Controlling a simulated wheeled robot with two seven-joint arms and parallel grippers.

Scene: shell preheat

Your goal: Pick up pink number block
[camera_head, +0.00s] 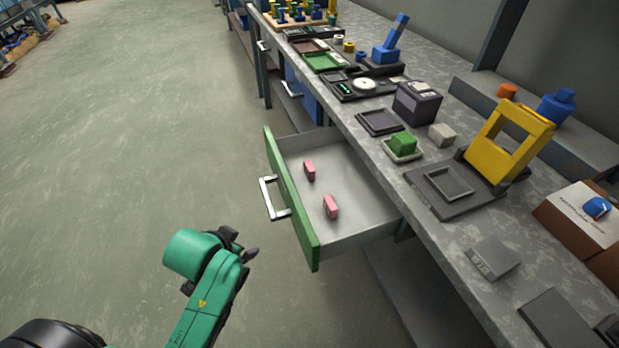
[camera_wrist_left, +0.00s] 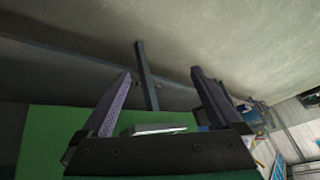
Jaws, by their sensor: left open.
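Two small pink blocks stand apart in an open drawer (camera_head: 357,185) with a green front; one pink block (camera_head: 309,170) is farther back and the other pink block (camera_head: 331,207) is nearer. I cannot read a number on either. My left gripper (camera_head: 248,246) is outside the drawer, to the left of its green front and apart from the blocks. Its two fingers (camera_wrist_left: 165,75) are spread and empty in the left wrist view, which shows no pink block. My right gripper is out of view.
The silver drawer handle (camera_head: 272,199) sticks out toward the open floor (camera_head: 130,130). The floor left of the drawer is clear.

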